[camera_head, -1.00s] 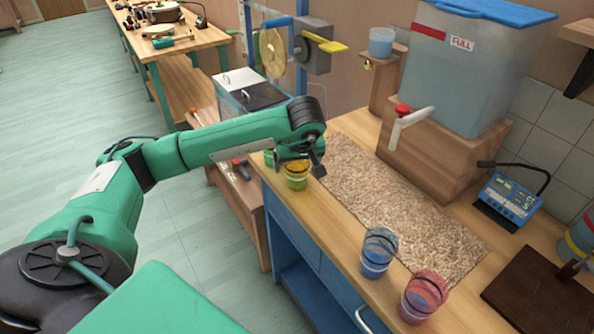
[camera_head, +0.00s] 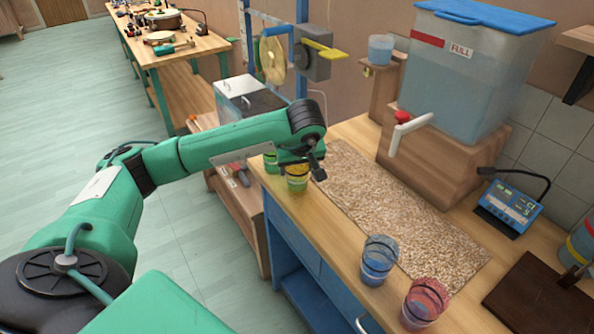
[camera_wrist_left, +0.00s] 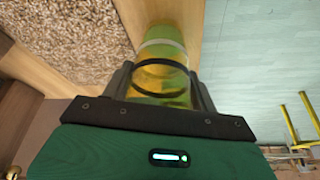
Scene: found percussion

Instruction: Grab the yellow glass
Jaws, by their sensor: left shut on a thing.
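The yellow glass (camera_head: 297,182) stands upright near the far left edge of the wooden counter, with dark rings around it. It also shows in the left wrist view (camera_wrist_left: 162,82), yellow-green and see-through, between the fingers. My left gripper (camera_head: 298,168) reaches over from the left, and its fingers are shut on the yellow glass. In the wrist view the fingers of my left gripper (camera_wrist_left: 160,90) press on both sides of it. I cannot tell whether the glass is clear of the counter. My right gripper is not in view.
A blue glass (camera_head: 379,260) and a red glass (camera_head: 424,303) stand near the counter's front edge. A tan textured mat (camera_head: 400,215) lies behind them, before a water tank (camera_head: 465,75) with a tap.

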